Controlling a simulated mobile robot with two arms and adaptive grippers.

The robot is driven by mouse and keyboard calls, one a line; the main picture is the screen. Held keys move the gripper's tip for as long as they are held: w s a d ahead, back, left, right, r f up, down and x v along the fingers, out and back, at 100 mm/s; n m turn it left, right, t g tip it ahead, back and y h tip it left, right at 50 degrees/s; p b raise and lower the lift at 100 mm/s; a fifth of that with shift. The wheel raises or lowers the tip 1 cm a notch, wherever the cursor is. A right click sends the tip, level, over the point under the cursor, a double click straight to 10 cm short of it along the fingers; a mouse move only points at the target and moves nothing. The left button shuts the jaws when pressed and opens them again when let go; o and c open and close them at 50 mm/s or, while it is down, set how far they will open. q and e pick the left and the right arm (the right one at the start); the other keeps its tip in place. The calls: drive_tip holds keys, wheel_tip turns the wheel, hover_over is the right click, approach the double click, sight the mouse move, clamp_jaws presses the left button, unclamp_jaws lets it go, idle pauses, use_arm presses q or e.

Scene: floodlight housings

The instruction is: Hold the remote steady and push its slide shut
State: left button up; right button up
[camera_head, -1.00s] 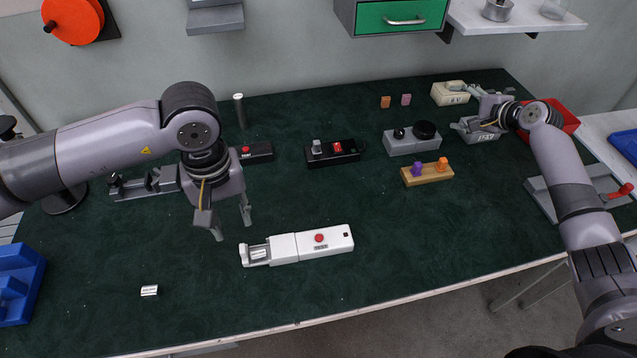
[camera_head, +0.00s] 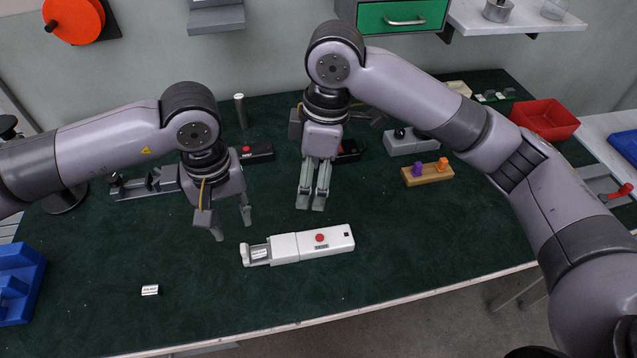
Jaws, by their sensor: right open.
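The white remote (camera_head: 327,240) lies on the dark green table, with a red button on top. Its slide (camera_head: 284,247) is partly open at the left end, and a small silver cell (camera_head: 259,253) shows in the bay there. My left gripper (camera_head: 232,229) is open and empty, pointing down just beyond the remote's left end, apart from it. My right gripper (camera_head: 312,204) points down behind the middle of the remote, fingers a small gap apart, empty and not touching it.
A loose silver cell (camera_head: 150,290) lies at the front left, near a blue tray (camera_head: 18,285). A wooden block with pegs (camera_head: 427,175) and a grey box (camera_head: 412,143) stand to the right. A red bin (camera_head: 546,118) is at the far right. The table in front of the remote is clear.

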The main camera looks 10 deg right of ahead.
sight(319, 238)
drive_tip(key=f+n, duration=0.1)
drive_tip(key=f, duration=0.4)
drive_tip(key=s+f+h, duration=0.1)
drive_tip(key=f, duration=0.5)
drive_tip(key=s+f+n, duration=0.1)
drive_tip(key=f, duration=0.5)
drive_tip(key=shift+s+d+f+n+h, duration=0.1)
drive_tip(key=shift+d+f+n+h, duration=0.05)
drive_tip(key=shift+d+n+h, duration=0.2)
drive_tip(key=shift+c, duration=0.3)
drive_tip(key=shift+c, duration=1.2)
drive_tip(key=c, duration=1)
